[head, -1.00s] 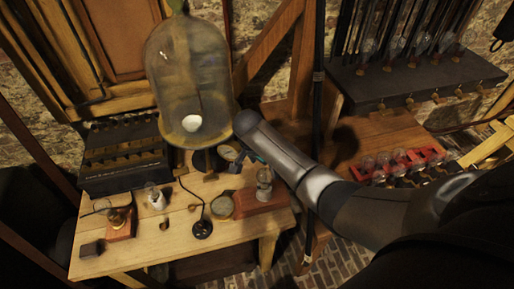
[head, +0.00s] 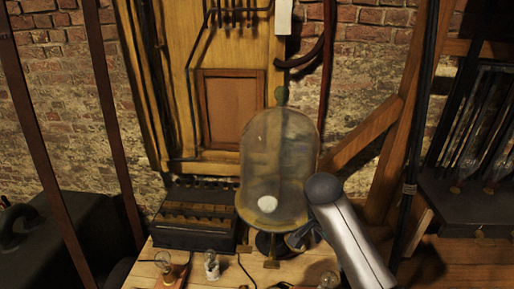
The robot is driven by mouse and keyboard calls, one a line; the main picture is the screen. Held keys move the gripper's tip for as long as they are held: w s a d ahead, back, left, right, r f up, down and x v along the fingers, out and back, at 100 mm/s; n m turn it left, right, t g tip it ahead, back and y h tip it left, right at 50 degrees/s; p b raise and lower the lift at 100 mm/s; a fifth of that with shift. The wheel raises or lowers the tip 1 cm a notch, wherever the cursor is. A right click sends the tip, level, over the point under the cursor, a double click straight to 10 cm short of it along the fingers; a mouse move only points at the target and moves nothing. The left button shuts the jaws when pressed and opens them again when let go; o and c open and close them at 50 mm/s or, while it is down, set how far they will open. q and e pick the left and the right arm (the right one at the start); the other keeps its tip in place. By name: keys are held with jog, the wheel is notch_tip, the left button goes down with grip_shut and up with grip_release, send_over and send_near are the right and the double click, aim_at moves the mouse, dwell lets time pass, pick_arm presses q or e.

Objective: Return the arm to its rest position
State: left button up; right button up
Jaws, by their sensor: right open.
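My right arm comes in from the lower right, and its grey wrist stands beside the right side of a glass bell jar (head: 278,160). My right gripper (head: 301,239) is partly hidden below the wrist, near the jar's lower right edge. It is open, and I see nothing held in it. I cannot tell whether it touches the jar's stand. The bell jar is upright, with a pale round thing (head: 267,203) showing low in it. My left gripper is not in view.
A black box of battery cells (head: 195,228) stands left of the jar on the wooden table (head: 228,272). Small bulbs (head: 211,262) stand at the front. A wooden brace (head: 365,145) and a dark pole rise at the right, beside a rack of glass tubes (head: 475,150).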

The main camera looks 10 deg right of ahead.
jog(key=s+a+f+n+t+y, duration=0.15)
jog(key=s+a+n, duration=0.25)
jog(key=s+n, duration=0.55)
jog(key=s+a+f+n+t+y, duration=0.1)
jog(key=s+a+f+n+y, duration=0.15)
jog(key=s+n, duration=0.75)
jog(key=s+f+m+g+b, duration=0.1)
jog(key=s+f+m+b, duration=0.35)
jog(key=f, duration=1.35)
jog(key=s+f+n+b, duration=0.1)
jog(key=f+b, duration=0.7)
jog(key=f, duration=0.9)
jog(key=s+f+b, duration=0.3)
jog(key=s+f, duration=0.2)
jog(key=f, duration=0.3)
jog(key=s+d+f+g+b, duration=0.1)
jog(key=s+f+b, duration=0.3)
jog(key=f, duration=0.4)
jog(key=s+d+f+h+b, duration=0.1)
jog(key=s+f+b, duration=0.3)
jog(key=f, duration=0.4)
jog(key=shift+s+n, duration=0.3)
jog(key=shift+s, duration=0.6)
jog(key=shift+g, duration=0.25)
